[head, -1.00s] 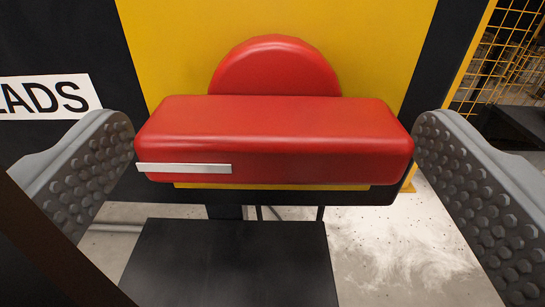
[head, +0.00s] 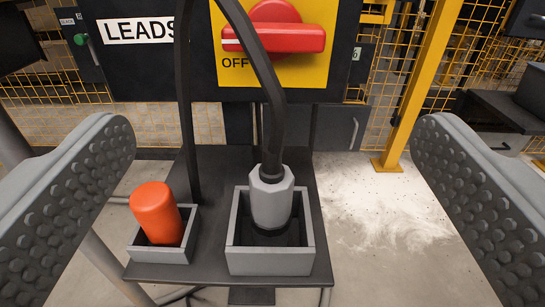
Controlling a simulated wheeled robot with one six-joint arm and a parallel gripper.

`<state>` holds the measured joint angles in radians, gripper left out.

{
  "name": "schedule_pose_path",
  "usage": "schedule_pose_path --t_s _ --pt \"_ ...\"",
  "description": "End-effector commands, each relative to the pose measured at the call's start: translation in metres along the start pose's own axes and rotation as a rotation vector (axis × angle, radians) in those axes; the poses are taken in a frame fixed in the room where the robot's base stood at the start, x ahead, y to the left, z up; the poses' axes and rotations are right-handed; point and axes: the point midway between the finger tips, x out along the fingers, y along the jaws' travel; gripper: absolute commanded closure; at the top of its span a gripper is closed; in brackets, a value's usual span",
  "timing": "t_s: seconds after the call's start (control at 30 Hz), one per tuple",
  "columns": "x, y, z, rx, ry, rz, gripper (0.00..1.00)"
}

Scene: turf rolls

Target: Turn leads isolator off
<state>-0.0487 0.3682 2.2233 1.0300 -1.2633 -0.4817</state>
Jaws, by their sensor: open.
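The leads isolator is a red rotary handle (head: 280,38) on a yellow plate (head: 312,76) in the upper middle of the head view. Its bar lies horizontal, with a white mark at its left end. "OFF" is printed below that left end. A white "LEADS" label (head: 137,31) is on the dark panel to the left. My gripper (head: 272,160) is open and empty, its grey studded fingers at the left and right edges, apart from the handle. The plate's top is cut off by the picture edge.
Below the isolator, a dark shelf (head: 215,165) carries a grey holder (head: 270,262) with a grey connector (head: 271,200) on a black cable (head: 270,95). A small holder (head: 160,254) has an orange cap (head: 156,212). A yellow post (head: 413,85) and mesh fence stand right.

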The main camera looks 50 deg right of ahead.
Motion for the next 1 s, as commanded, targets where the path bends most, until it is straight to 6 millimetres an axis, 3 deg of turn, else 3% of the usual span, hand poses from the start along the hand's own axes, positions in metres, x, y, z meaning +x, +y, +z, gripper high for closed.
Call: schedule_pose_path --t_s 0.1,0.3,0.83,1.0 --pt "-0.017 -0.001 -0.001 0.001 0.000 -0.002 0.05" --pt "-0.031 0.000 0.000 0.000 0.000 -0.001 0.05" --pt "-0.033 0.000 -0.002 0.003 0.000 -0.003 0.05" --pt "-0.035 -0.003 -0.025 0.043 -0.004 -0.052 0.05"
